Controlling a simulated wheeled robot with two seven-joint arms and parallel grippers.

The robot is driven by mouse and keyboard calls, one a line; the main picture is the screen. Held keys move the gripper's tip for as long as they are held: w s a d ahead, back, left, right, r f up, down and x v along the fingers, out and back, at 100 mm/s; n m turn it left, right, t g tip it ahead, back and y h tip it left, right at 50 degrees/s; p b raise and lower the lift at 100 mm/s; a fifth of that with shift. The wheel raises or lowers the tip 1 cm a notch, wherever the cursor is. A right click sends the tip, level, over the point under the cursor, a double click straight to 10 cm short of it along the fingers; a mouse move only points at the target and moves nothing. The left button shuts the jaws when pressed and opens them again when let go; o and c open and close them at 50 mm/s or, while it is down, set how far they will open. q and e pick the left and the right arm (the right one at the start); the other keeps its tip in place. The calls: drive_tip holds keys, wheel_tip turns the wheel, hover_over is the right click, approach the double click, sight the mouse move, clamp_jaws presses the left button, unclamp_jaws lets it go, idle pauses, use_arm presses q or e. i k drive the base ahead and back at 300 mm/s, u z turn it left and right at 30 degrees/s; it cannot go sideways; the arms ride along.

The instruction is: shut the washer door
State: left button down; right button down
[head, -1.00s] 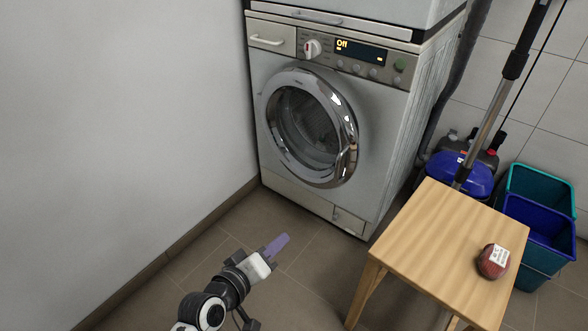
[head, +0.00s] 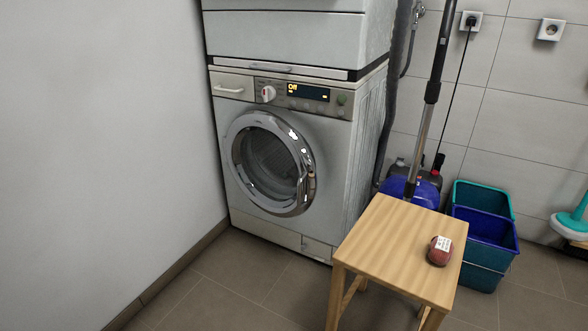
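The washer (head: 335,165) is a white front loader with a display reading "Off". Its round door (head: 306,160) has a wide chrome ring and dark glass, with a handle area at the right side of the ring. The door lies at or very near the washer's front; I cannot tell whether a small gap is left or whether it is latched. Neither of my grippers is in view, and nothing stands in front of the door.
A wooden stool (head: 390,240) with a dark red, labelled round object (head: 440,251) stands at the front right. Behind it are a blue vacuum cleaner (head: 412,190) and teal and blue buckets (head: 483,222). A wall borders the left. The floor before the washer is clear.

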sight(263, 121)
drive_tip(key=u, duration=0.7)
drive_tip(key=i, duration=0.85)
drive_tip(key=z, duration=0.55)
